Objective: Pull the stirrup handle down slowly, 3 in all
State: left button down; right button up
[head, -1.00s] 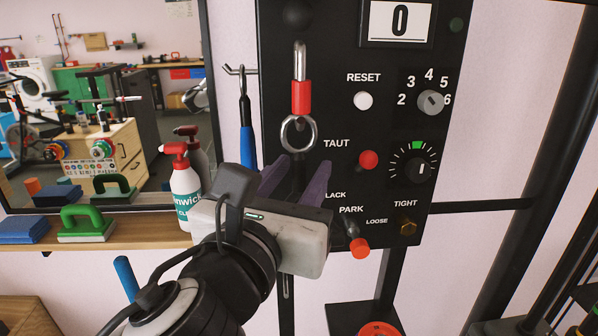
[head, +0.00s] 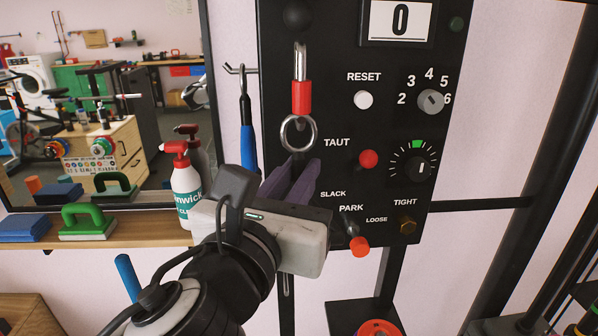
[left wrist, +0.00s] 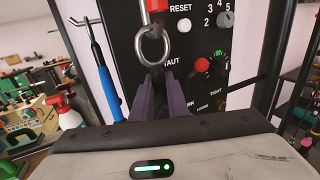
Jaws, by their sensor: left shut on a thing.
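The stirrup handle shows as a steel ring (head: 299,133) below a red-sleeved metal link (head: 302,97), in front of the black panel. The ring also shows in the left wrist view (left wrist: 153,45). My left gripper (head: 299,163) comes from below, its purple fingers shut on the ring's lower edge. The fingertips hide the exact contact in both views. The counter (head: 399,20) at the top of the panel reads 0. My right gripper is not in view.
The panel carries a white RESET button (head: 363,100), a red button (head: 368,159), dials and a red-tipped PARK lever (head: 359,246). A blue-handled hook tool (head: 247,135) hangs to the left. A spray bottle (head: 185,186) and a green-handled block (head: 88,222) stand on the shelf.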

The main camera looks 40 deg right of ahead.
pick_arm(q)
jog(key=shift+f+b, duration=0.8)
jog(key=shift+f, duration=0.65)
jog(key=shift+f+b, duration=0.75)
jog(key=shift+f, duration=0.35)
jog(key=shift+f+b, duration=0.75)
jog(key=shift+f, duration=0.45)
